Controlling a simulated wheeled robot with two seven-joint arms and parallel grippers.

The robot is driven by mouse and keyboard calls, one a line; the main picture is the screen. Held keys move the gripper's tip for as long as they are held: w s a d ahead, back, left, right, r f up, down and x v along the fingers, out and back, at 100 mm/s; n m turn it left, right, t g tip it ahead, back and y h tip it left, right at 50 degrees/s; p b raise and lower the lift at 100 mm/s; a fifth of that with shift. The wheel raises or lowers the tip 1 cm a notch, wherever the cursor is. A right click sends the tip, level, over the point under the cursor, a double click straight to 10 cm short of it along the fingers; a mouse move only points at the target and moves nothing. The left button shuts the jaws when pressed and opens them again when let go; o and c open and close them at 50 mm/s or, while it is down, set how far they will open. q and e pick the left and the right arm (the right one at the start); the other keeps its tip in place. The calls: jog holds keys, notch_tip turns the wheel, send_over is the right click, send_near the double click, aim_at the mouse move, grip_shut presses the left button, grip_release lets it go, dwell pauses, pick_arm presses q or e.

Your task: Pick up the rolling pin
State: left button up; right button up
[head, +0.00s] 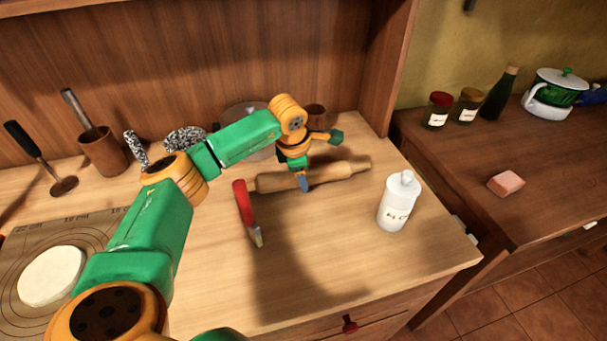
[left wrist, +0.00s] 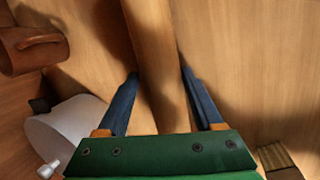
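The wooden rolling pin (head: 335,172) lies on the counter in the head view, behind the white bottle. Its near-left part is partly covered by my left gripper (head: 303,184), which comes down over it from above. In the left wrist view the rolling pin (left wrist: 158,55) runs lengthwise between the two blue fingers of my left gripper (left wrist: 160,74). The fingers are apart, one on each side of the pin, with a visible gap on each side. I cannot tell how far below the fingertips the pin sits. My right gripper is not in view.
A white labelled bottle (head: 398,203) stands at front right. Dough (head: 52,275) lies on a mat at left. A mortar (head: 103,155) and a pot stand behind. The counter's front middle is clear.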

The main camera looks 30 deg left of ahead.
pick_arm(q)
grip_shut()
